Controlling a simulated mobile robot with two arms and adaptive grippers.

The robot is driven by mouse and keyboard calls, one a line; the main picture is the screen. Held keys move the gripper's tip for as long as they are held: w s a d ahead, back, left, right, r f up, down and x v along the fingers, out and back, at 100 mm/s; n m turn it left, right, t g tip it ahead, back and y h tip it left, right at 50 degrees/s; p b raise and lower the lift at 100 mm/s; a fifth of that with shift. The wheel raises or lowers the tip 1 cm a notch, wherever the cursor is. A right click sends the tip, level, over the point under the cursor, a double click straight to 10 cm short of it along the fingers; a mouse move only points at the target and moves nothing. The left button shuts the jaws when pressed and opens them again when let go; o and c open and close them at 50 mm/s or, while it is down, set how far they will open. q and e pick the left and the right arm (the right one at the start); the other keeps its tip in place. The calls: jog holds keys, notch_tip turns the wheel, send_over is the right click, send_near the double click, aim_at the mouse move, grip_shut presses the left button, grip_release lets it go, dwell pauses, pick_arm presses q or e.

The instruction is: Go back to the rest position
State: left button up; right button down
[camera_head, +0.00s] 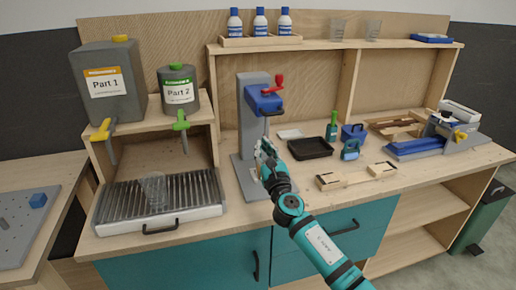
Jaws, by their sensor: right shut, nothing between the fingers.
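My right gripper (265,153) is in the middle of the view, at the end of my teal and black right arm, which comes in from the lower right. It is shut with nothing seen between its fingers. It is in front of the grey and blue press (262,100) with the red handle, over the front of the press base. I cannot tell whether it touches the press. My left gripper is out of view.
A clear cup (154,187) stands on the grated drip tray (160,212) at the left, below the Part 1 container (105,85) and the Part 2 container (178,90). A black tray (310,148) and a blue clamp (432,140) are to the right.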

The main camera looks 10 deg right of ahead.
jog(key=s+d+f+m+g+h, duration=0.3)
jog(key=s+f+m+g, duration=0.1)
jog(key=s+f+m, duration=0.6)
jog(key=s+d+f+m+g+h, duration=0.2)
jog(key=s+d+f+m+g, duration=0.2)
jog(key=s+f+m, duration=0.65)
jog(key=s+a+f+m+g+y, duration=0.2)
jog(key=s+m+g, duration=0.4)
jog(key=s, duration=0.7)
jog(key=s+a+f+m+g+y, duration=0.25)
jog(key=s+m, duration=0.55)
jog(key=s, duration=0.6)
notch_tip(320, 180, down, 27)
jog(key=s+g, duration=0.2)
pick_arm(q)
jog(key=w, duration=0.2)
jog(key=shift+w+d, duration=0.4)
pick_arm(e)
jog(key=s+d+f+g, duration=0.1)
jog(key=s+d+f, duration=0.2)
jog(key=s+f, duration=1.3)
